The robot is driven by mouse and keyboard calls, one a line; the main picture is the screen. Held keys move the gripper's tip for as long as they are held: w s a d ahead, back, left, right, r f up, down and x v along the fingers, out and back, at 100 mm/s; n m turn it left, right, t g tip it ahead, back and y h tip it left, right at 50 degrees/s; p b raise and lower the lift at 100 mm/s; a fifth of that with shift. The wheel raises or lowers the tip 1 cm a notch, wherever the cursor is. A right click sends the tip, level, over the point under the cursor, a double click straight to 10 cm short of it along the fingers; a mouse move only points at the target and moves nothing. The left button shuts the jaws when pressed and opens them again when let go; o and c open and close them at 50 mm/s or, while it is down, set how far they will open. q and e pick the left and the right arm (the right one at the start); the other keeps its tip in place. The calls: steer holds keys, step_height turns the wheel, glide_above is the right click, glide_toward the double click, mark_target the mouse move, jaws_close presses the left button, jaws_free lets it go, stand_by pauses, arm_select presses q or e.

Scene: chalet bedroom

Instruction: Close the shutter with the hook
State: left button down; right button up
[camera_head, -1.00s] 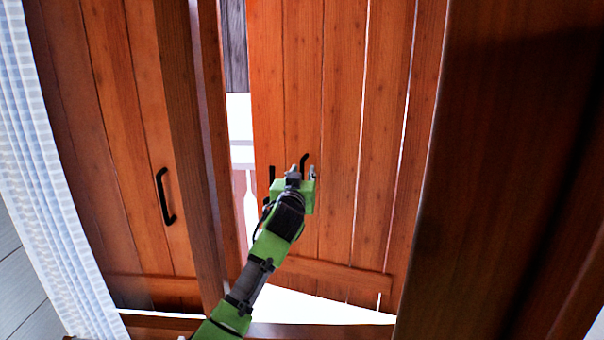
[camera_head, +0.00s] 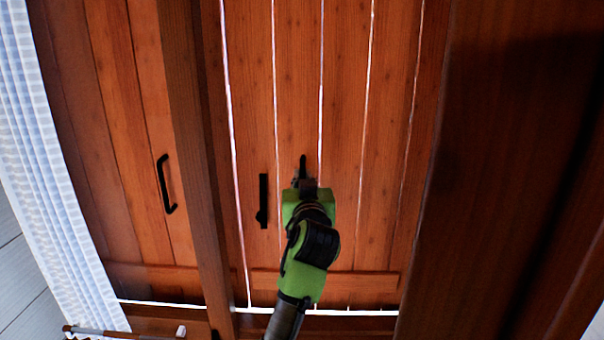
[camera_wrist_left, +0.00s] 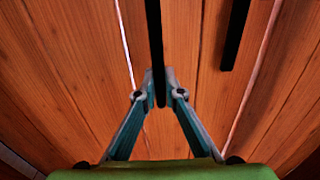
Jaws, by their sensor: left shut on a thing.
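The wooden shutter (camera_head: 345,120) stands across the window opening, with only thin bright lines at its left edge and between its boards. A black vertical bar (camera_head: 263,205), which looks like the hook, hangs on the shutter left of my gripper. It also seems to show in the left wrist view (camera_wrist_left: 236,35), upper right. My left gripper (camera_head: 305,182) is shut on the shutter's black handle (camera_head: 303,163). In the left wrist view, the handle (camera_wrist_left: 156,45) runs between the fingertips (camera_wrist_left: 160,92). The wrist hides part of the shutter below. My right gripper is out of view.
A wooden panel with a black handle (camera_head: 165,185) stands at left, beside a thick upright post (camera_head: 190,130). A dark wooden panel (camera_head: 500,180) fills the right. A pale curtain (camera_head: 45,150) hangs far left. A thin rod (camera_head: 120,333) lies at bottom left.

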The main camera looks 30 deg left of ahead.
arm_select(q)
steer(key=shift+s+d+f, duration=0.15)
steer(key=shift+d+f, duration=0.1)
steer(key=shift+f, duration=0.05)
steer(key=c, duration=2.2)
jaws_free()
steer(key=shift+o, duration=0.2)
steer(key=v, duration=0.8)
steer(key=shift+s+r, duration=0.15)
steer(key=shift+r, duration=0.15)
